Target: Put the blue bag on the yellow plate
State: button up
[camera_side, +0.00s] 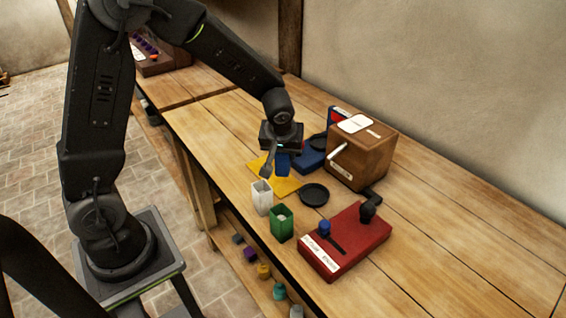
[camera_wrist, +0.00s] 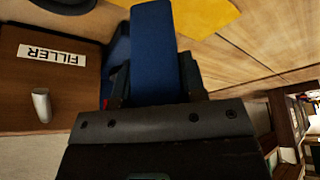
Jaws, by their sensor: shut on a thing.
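My gripper (camera_side: 277,163) is shut on the blue bag (camera_side: 283,166), over the workbench. In the wrist view the blue bag (camera_wrist: 153,45) stands out between the jaws of my gripper (camera_wrist: 153,88). The flat yellow plate (camera_side: 264,166) lies on the bench, partly hidden behind my gripper and the bag in the side view. In the wrist view the yellow plate (camera_wrist: 205,12) shows at the top, past the bag's far end. I cannot tell whether the bag touches the plate.
A brown box (camera_side: 362,152) labelled FILLER (camera_wrist: 52,53) stands right of my gripper. Near the plate are a black dish (camera_side: 314,194), a white container (camera_side: 262,198) and a green one (camera_side: 281,223). A red machine (camera_side: 347,243) sits nearer. The bench's right side is clear.

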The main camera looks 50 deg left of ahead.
aim_at(283, 164)
jog(key=shift+f, duration=1.9)
jog(key=shift+f, duration=0.15)
jog(key=o, duration=1)
jog(key=v, duration=1.2)
jog(key=s+d+r+m+h, duration=0.1)
jog(key=s+r+m, duration=0.2)
jog(key=s, duration=0.2)
jog(key=s+d+r+m+t+h, duration=0.1)
jog(key=s+r+m, duration=0.2)
jog(key=s, duration=0.3)
jog(key=s+d+r+m+t+h, duration=0.1)
jog(key=s+r+m, duration=0.2)
jog(key=s, duration=0.3)
jog(key=shift+s+d+r, duration=0.2)
jog(key=shift+d+r, duration=0.05)
jog(key=shift+d, duration=0.15)
